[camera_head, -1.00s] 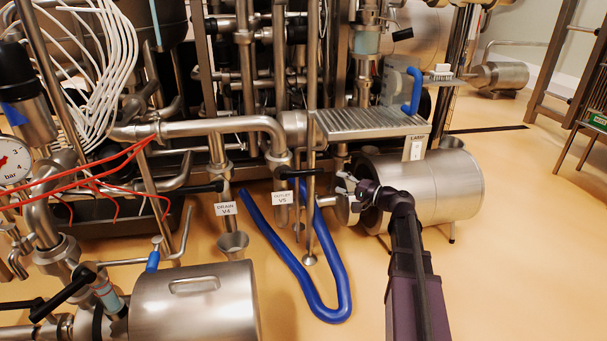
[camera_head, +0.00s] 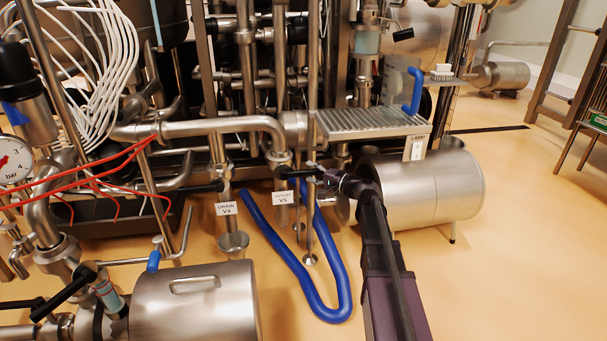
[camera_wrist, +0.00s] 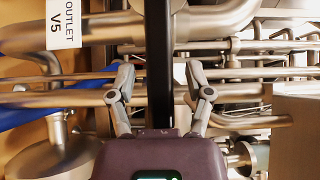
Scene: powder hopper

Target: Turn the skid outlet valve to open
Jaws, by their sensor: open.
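The outlet valve V5 has a black lever handle (camera_head: 297,172) that points sideways to the right in the head view, above its white "OUTLET V5" tag (camera_head: 284,198). In the wrist view the black handle (camera_wrist: 158,50) runs straight up the middle, with the tag (camera_wrist: 63,22) to its left. My gripper (camera_head: 324,176) is at the handle's free end in the head view, partly hidden by my own arm. In the wrist view my gripper (camera_wrist: 158,75) is open, one finger on each side of the handle. Gaps show between handle and fingers.
The drain valve V4 handle (camera_head: 207,187) and its tag (camera_head: 226,209) are to the left. A blue hose (camera_head: 326,312) loops below. A steel cylinder (camera_head: 440,185) stands close on the right, under a ribbed shelf (camera_head: 372,122). A thin vertical post (camera_head: 313,100) is beside the handle.

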